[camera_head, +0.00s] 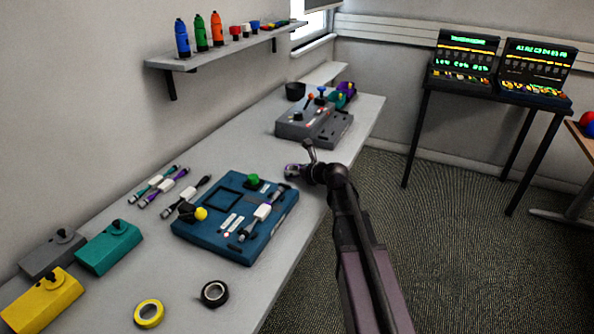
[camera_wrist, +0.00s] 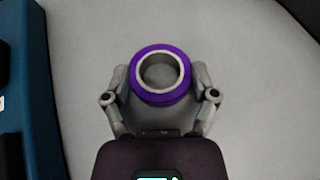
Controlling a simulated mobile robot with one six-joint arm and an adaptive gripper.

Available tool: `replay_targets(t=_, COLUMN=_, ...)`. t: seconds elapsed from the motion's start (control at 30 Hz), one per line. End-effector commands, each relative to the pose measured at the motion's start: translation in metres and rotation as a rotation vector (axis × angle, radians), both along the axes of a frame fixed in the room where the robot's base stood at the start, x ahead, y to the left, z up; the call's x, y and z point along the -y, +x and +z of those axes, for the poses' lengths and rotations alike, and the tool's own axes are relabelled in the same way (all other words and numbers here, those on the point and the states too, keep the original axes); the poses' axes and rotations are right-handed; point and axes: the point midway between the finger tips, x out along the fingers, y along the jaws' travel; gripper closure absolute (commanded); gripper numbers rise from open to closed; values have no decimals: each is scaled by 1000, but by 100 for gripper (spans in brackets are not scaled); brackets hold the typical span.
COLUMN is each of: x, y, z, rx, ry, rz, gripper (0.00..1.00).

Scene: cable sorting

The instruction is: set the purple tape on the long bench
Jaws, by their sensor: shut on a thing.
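The purple tape (camera_wrist: 160,98) is a roll with a pale inner ring, held between the two fingers of my gripper (camera_wrist: 159,77) in the wrist view. My gripper (camera_head: 301,171) is shut on it, with a finger on each side. In the head view the tape (camera_head: 292,171) is small and partly hidden by the gripper. It is over the long bench (camera_head: 240,130), near its front edge, just beyond the blue panel. I cannot tell whether the tape touches the bench top. The grey bench surface (camera_wrist: 85,40) fills most of the wrist view.
The blue panel (camera_head: 215,246) with knobs and cables is close on the left. A grey lever box (camera_head: 300,128) stands farther along the bench. A yellow tape (camera_head: 149,313) and a black tape (camera_head: 214,293) lie at the near end. Bare bench lies around the gripper.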

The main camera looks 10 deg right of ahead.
Motion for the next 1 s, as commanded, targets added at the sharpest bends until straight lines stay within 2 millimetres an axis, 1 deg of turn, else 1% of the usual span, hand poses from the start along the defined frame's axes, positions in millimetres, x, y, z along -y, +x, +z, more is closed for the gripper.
replay_targets(t=0.07, x=0, y=0, z=-3, rx=0, ry=0, rz=0, gripper=65)
replay_targets(t=0.1, x=0, y=0, z=-2, rx=0, ry=0, rz=0, gripper=16)
replay_targets(t=0.17, x=0, y=0, z=-2, rx=0, ry=0, rz=0, gripper=0)
replay_targets(t=0.6, x=0, y=0, z=-2, rx=0, ry=0, rz=0, gripper=0)
replay_targets(t=0.8, x=0, y=0, z=3, rx=0, ry=0, rz=1, gripper=0)
replay_targets(t=1.0, x=10, y=-19, z=12, rx=0, ry=-1, rz=0, gripper=0)
